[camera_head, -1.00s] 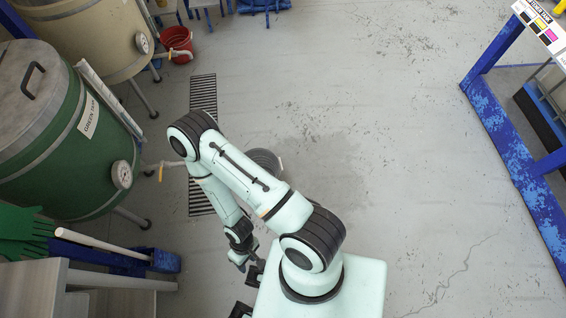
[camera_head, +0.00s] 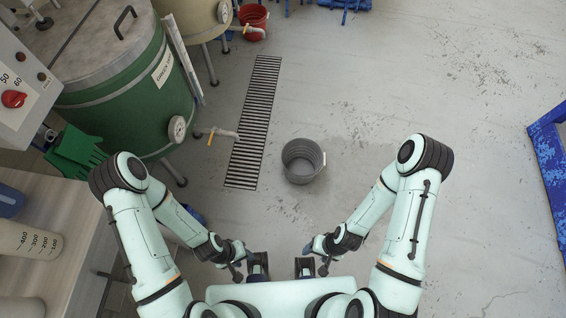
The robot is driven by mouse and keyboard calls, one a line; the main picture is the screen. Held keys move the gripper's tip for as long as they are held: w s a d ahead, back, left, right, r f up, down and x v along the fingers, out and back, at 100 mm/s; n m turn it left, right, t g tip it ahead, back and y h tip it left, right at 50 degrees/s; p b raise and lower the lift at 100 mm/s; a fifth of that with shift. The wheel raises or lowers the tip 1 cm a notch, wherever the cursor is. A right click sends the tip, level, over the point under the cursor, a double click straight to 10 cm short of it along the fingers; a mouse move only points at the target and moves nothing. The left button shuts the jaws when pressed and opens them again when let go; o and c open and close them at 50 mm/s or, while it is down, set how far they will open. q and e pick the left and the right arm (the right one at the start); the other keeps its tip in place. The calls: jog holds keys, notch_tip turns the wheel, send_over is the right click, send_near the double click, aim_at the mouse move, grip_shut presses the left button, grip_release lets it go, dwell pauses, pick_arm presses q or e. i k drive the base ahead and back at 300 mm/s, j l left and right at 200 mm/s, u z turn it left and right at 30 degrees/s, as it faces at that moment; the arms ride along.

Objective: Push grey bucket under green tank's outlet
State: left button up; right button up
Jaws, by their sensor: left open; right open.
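The grey bucket (camera_head: 303,161) stands upright and looks empty on the floor, right of the drain grate. The green tank (camera_head: 128,92) stands at the left, with a label and a round gauge on its side. Its outlet (camera_head: 222,134), a pale pipe with a yellow handle, points right toward the grate. The bucket is apart from the outlet, to its right and slightly nearer me. My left gripper (camera_head: 247,271) is open and empty, below and left of the bucket. My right gripper (camera_head: 314,266) is open and empty, below the bucket and not touching it.
The drain grate (camera_head: 254,122) lies in the floor between outlet and bucket. A beige tank (camera_head: 195,18) and a red bucket (camera_head: 253,20) stand further back. A bench (camera_head: 85,215) with a measuring jug and green glove is at the left. A blue frame (camera_head: 550,170) is at the right. The middle floor is clear.

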aim_at(302, 157)
jog(key=z, duration=0.45)
jog(key=k, duration=0.35)
jog(key=k+u, duration=0.1)
jog(key=u, duration=0.25)
jog(key=k+u, duration=0.1)
jog(key=u, duration=0.25)
jog(key=k+j+u, duration=0.1)
jog(key=u, duration=0.3)
jog(key=l+u, duration=0.1)
jog(key=u, duration=0.4)
jog(key=l+u, duration=0.1)
jog(key=u, duration=0.4)
jog(key=l+u, duration=0.1)
jog(key=u, duration=0.4)
jog(key=k+l, duration=0.1)
jog(key=l, duration=0.45)
jog(key=k+l, duration=0.1)
jog(key=l, duration=0.45)
jog(key=k+l, duration=0.1)
jog(key=l, duration=0.45)
jog(key=k+l, duration=0.1)
jog(key=l, duration=0.45)
jog(key=k+l, duration=0.15)
jog(key=l, duration=0.4)
jog(key=k+l, duration=0.1)
jog(key=l, duration=0.45)
jog(key=k+l, duration=0.1)
jog(key=l, duration=0.45)
jog(key=k+l, duration=0.1)
jog(key=l, duration=0.45)
